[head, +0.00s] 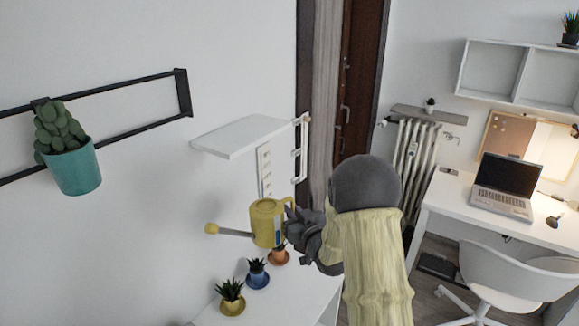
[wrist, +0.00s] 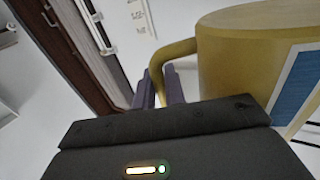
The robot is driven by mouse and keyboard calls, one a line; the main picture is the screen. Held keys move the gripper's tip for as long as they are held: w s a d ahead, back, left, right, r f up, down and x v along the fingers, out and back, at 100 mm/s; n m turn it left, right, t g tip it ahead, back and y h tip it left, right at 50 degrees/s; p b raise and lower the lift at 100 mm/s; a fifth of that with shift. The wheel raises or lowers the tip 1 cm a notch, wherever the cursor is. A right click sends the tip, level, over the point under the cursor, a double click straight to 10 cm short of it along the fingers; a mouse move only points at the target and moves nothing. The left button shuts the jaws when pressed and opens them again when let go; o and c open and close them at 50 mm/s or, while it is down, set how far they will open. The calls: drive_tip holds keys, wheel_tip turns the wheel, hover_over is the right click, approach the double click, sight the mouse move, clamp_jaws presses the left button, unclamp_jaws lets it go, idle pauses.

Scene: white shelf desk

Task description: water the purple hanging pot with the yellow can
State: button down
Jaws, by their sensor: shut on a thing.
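The yellow can (head: 266,224) is held up above the white desk in the head view, roughly upright. Its grey spout with a yellow tip points left. My gripper (head: 292,222) is shut on the can's handle, on its right side. In the wrist view the fingers (wrist: 160,92) close around the yellow handle, and the can body (wrist: 245,60) fills the upper right. One hanging pot (head: 75,170) shows at the left; it looks teal, not purple, and holds a green succulent. It is well apart from the spout tip. No purple pot shows.
A black wall rail (head: 120,88) carries the hanging pot. Small potted plants in yellow (head: 231,306), blue (head: 258,279) and orange (head: 279,257) stand on the white desk (head: 285,295) below the can. A white shelf (head: 240,135) juts out behind. The space left of the can looks clear.

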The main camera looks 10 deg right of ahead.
drive_tip(key=s+f+m+h+b, duration=0.1)
drive_tip(key=s+f, duration=0.3)
drive_tip(key=f, duration=1.1)
drive_tip(key=s+f+m+h+b, duration=0.2)
drive_tip(key=s+f+h+b, duration=0.1)
drive_tip(key=f, duration=1.3)
drive_tip(key=shift+s+f+t+h, duration=0.3)
drive_tip(key=shift+s, duration=0.35)
drive_tip(key=shift+d, duration=0.1)
